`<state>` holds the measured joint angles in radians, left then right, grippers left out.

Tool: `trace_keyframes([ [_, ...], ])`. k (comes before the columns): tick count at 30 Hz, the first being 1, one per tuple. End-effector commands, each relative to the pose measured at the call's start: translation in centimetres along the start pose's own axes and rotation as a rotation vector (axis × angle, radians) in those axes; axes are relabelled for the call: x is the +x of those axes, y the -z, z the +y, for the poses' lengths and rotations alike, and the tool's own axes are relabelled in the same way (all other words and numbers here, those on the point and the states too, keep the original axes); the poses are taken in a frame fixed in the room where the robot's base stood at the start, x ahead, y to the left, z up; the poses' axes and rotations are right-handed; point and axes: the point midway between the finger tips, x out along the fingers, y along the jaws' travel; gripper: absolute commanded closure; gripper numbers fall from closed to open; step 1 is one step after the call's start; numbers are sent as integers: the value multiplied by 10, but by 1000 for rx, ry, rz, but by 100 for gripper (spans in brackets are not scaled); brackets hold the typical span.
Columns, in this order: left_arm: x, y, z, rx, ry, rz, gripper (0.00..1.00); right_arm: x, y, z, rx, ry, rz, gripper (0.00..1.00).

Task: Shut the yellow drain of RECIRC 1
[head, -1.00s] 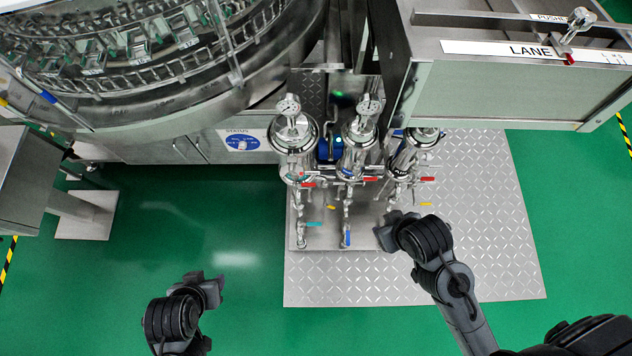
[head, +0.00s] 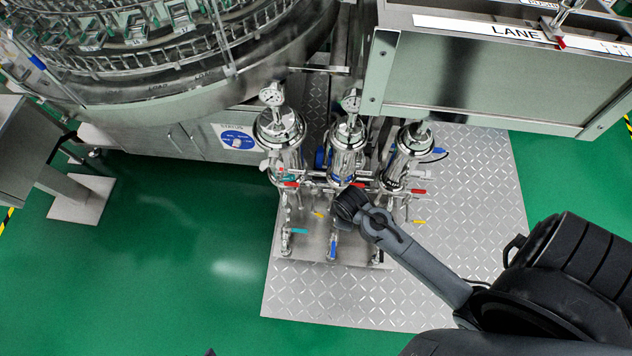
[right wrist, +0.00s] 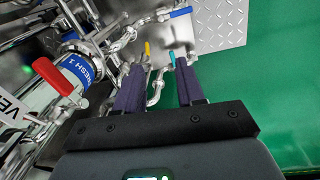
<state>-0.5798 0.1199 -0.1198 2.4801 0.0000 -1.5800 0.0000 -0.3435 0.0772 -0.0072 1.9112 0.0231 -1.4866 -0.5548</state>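In the head view, a small yellow handle (head: 319,213) sits low between the left and middle filter columns, and another yellow handle (head: 419,222) is at the right column. I cannot read RECIRC 1 on any column. The right wrist view shows a yellow handle (right wrist: 148,48) and a cyan handle (right wrist: 172,58) just beyond the fingertips. My right gripper (right wrist: 154,68) is open, with nothing clearly between its fingers. In the head view its wrist covers the pipes below the middle column, and its fingers are hidden. Only a dark tip, perhaps my left gripper, shows at the bottom edge.
Red handles (head: 291,184) cross the pipes above. The cyan handle (head: 299,231) and a blue handle (head: 333,248) are low in front. In the wrist view, a red handle (right wrist: 53,76) and a blue label reading FRESH 1 (right wrist: 82,68) are left of the fingers. Green floor is clear at left.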

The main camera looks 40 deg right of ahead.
Motion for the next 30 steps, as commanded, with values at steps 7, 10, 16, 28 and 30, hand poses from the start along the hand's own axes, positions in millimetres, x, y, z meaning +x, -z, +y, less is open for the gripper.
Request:
trace_keyframes([
  [7, 76, -24, 3, 0, 0, 0, 55, 135, 29, 38, -94, 53, -52, 62],
  [10, 97, -31, 4, 0, 0, 0, 55, 166, 47, 51, -112, 71, -47, 62],
  [16, 122, -39, 4, 0, 0, 0, 55, 198, 76, 67, -125, 96, -32, 62],
  [28, 149, -48, 5, 0, 0, 0, 55, 236, 85, 69, -130, 106, -25, 62],
  [30, 157, -50, 6, 0, 0, 0, 55, 248, 84, 68, -129, 106, -25, 62],
])
